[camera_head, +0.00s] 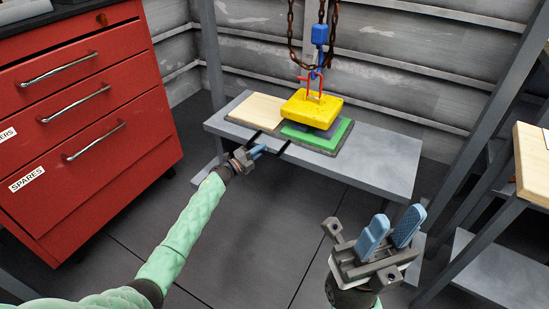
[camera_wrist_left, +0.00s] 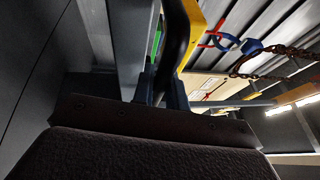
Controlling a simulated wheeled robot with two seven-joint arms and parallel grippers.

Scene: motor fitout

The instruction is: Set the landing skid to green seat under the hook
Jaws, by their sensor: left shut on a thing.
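The block hangs from the blue hook (camera_head: 319,73). My left gripper (camera_head: 259,151) is at the front edge, shut on a black bar (camera_wrist_left: 177,45) that shows between its fingers in the left wrist view. My right gripper (camera_head: 390,232) is open and empty, clear of the bench.
Rusty chains (camera_head: 334,20) hang above the grey bench (camera_head: 385,173), whose right end is bare. A red drawer cabinet (camera_head: 95,110) stands at the left. Another rack with a wooden top (camera_head: 535,165) is at the right. Open floor lies in front.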

